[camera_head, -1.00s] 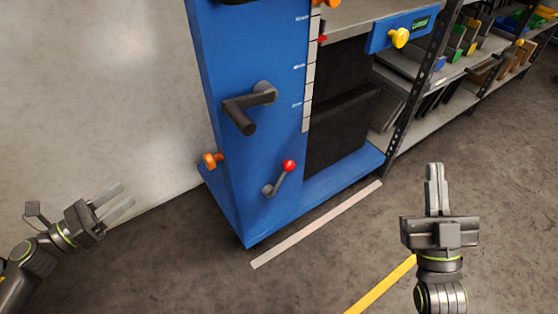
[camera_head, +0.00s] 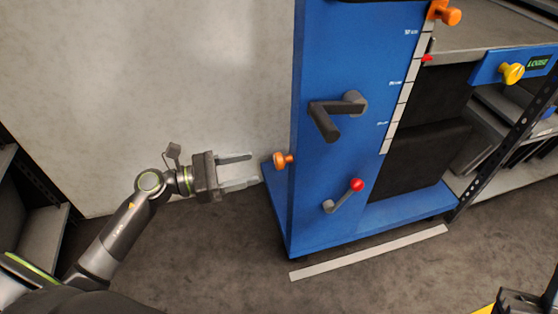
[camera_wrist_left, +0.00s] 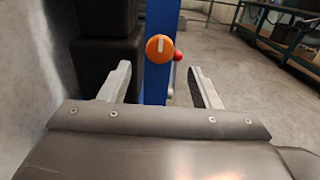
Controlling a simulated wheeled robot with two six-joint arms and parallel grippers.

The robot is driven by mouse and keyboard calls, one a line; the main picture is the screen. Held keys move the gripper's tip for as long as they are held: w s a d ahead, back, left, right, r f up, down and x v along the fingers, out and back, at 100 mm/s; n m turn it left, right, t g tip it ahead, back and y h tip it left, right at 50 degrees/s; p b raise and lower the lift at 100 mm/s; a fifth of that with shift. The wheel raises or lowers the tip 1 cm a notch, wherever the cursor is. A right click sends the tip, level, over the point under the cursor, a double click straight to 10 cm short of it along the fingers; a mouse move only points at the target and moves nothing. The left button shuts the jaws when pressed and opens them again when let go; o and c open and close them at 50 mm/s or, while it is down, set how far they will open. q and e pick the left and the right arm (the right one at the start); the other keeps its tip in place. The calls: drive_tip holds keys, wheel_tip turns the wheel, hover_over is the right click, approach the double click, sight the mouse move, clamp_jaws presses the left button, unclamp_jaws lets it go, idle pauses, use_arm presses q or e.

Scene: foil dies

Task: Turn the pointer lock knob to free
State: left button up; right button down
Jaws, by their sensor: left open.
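An orange knob (camera_head: 284,160) sticks out from the left side of the blue cabinet (camera_head: 335,75), low down. In the left wrist view this knob (camera_wrist_left: 160,48) is round, with a short upright white mark. A second orange knob (camera_head: 447,13) is at the top of the scale. No label shows which one is the pointer lock. My left gripper (camera_head: 254,169) is open and empty, a short gap left of the side knob, with its fingers towards it. In the wrist view the knob appears between the fingers. Part of my right gripper (camera_head: 525,301) shows at the bottom right corner; its fingertips are not clear.
The cabinet front has a dark crank handle (camera_head: 340,112), a lever with a red ball (camera_head: 356,185) and a grey scale (camera_head: 405,95) with a red pointer (camera_head: 427,58). A yellow knob (camera_head: 512,73) sits beside a green display. A pale wall is behind my left arm.

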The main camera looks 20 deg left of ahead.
sight(278, 162)
use_arm(q)
drive_tip(key=x, duration=0.8)
drive_tip(key=shift+w+d, duration=0.1)
drive_tip(key=shift+w, duration=0.1)
drive_tip(key=c, duration=1)
